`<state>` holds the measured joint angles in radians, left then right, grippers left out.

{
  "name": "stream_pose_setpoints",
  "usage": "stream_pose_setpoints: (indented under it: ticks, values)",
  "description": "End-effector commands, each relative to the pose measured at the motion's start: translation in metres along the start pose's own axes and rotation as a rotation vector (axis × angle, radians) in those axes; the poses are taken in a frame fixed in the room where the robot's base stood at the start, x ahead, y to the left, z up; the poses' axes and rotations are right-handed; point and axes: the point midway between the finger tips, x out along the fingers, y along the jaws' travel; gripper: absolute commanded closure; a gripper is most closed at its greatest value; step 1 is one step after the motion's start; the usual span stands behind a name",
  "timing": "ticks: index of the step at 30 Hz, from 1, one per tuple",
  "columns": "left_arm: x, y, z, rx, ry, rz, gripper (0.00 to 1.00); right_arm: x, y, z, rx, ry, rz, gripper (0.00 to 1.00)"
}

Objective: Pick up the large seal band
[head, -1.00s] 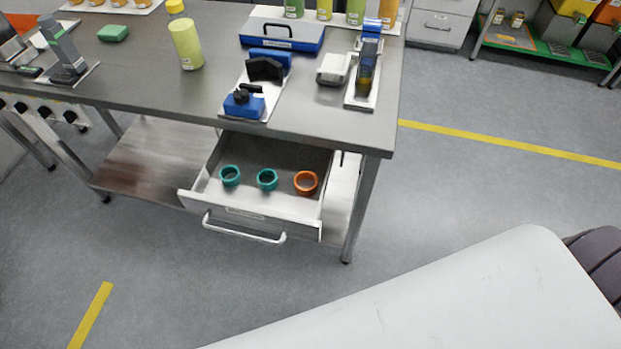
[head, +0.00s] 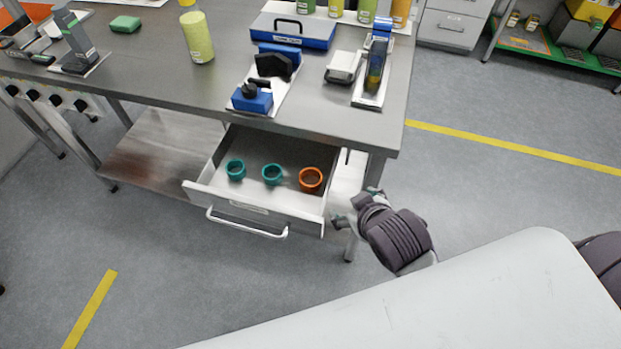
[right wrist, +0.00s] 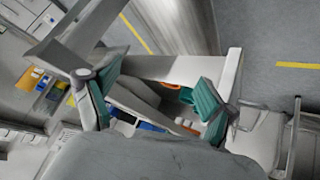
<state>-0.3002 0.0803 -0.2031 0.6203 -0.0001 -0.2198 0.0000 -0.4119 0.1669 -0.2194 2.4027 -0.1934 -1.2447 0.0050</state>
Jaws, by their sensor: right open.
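The open drawer (head: 263,207) under the bench holds three ring-shaped bands in a row. Two are teal, a left one (head: 236,170) and a middle one (head: 272,174). The orange band (head: 311,179) at the right looks slightly the largest. My right gripper (head: 357,207) is open and empty, just right of the drawer's right wall and apart from the bands. In the right wrist view its two teal-padded fingers (right wrist: 150,98) are spread wide. Between them are the drawer wall and an orange piece of a band (right wrist: 170,86), partly hidden. My left gripper is not in view.
The steel bench top (head: 215,90) overhangs the back of the drawer. A bench leg (head: 362,195) stands close beside my right gripper. On the bench are a blue clamp-like fixture (head: 252,97), a blue case (head: 293,30) and a yellow-green bottle (head: 197,38). The floor in front is clear.

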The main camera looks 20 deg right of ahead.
Motion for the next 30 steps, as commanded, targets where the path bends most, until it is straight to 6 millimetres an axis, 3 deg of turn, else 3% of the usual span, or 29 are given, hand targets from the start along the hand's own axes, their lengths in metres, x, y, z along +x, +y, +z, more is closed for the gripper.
stream_pose_setpoints:
  ticks: [4, 8, 11, 12, 14, 16, 18, 21, 24, 26, 27, 29, 30]
  values:
    - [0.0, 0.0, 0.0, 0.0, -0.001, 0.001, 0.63, 0.005, 0.009, -0.072, -0.093, 0.25, 0.084, 0.15]
    - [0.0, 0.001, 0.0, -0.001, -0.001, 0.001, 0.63, -0.007, 0.01, -0.147, -0.215, 0.525, 0.167, 0.15]
    - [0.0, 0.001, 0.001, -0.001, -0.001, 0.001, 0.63, -0.034, -0.002, -0.217, -0.365, 0.807, 0.238, 0.15]
    - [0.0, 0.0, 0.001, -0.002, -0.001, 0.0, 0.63, -0.051, -0.013, -0.245, -0.447, 0.941, 0.266, 0.15]
    - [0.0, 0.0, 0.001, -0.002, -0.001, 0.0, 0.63, -0.083, -0.039, -0.284, -0.602, 1.164, 0.305, 0.15]
    - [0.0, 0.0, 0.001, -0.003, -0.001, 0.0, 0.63, -0.12, -0.079, -0.311, -0.817, 1.421, 0.333, 0.15]
    - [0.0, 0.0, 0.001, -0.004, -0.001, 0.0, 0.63, -0.148, -0.123, -0.318, -1.065, 1.653, 0.334, 0.15]
    - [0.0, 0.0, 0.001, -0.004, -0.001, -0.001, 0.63, -0.162, -0.183, -0.296, -1.479, 1.922, 0.281, 0.15]
    - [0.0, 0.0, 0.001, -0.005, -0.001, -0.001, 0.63, -0.137, -0.216, -0.252, -1.967, 2.069, 0.142, 0.15]
    - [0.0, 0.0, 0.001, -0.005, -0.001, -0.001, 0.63, -0.107, -0.216, -0.223, -2.281, 2.075, 0.009, 0.15]
    - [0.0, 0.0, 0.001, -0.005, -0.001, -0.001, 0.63, -0.085, -0.207, -0.206, 2.372, -1.94, 0.093, 0.15]
    - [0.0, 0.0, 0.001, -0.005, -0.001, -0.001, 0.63, -0.051, -0.182, -0.186, 2.373, -1.641, 0.241, 0.15]
    - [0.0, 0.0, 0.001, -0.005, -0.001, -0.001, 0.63, -0.031, -0.159, -0.177, 2.372, -1.459, 0.331, 0.15]
